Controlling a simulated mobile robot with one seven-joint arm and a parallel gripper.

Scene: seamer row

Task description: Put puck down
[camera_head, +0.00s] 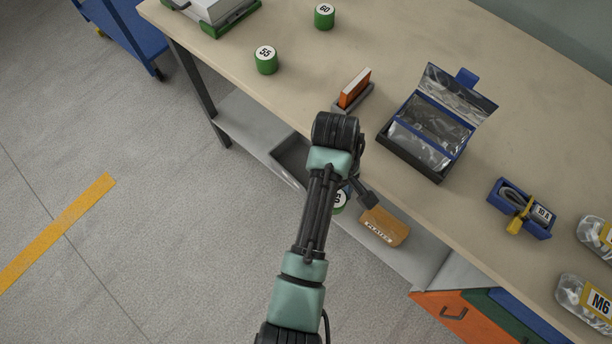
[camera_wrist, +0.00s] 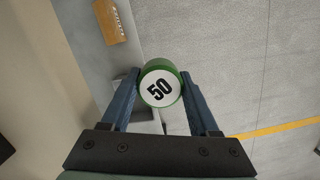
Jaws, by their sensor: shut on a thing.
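The green puck with a white top marked 50 (camera_wrist: 160,83) is held between the two blue fingers of my gripper (camera_wrist: 161,92), label facing the wrist camera. In the head view the same puck (camera_head: 340,203) shows in part beside my arm, in front of the bench edge; my fingers are mostly hidden there. Two similar green pucks stand apart on the bench top (camera_head: 420,40): one marked 55 (camera_head: 266,60) and one marked 60 (camera_head: 324,16).
On the bench are an orange box in a holder (camera_head: 354,88), an open dark case (camera_head: 410,163), a blue tray (camera_head: 535,229) and clear jars (camera_head: 585,300). Bench space around pucks 55 and 60 is clear.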

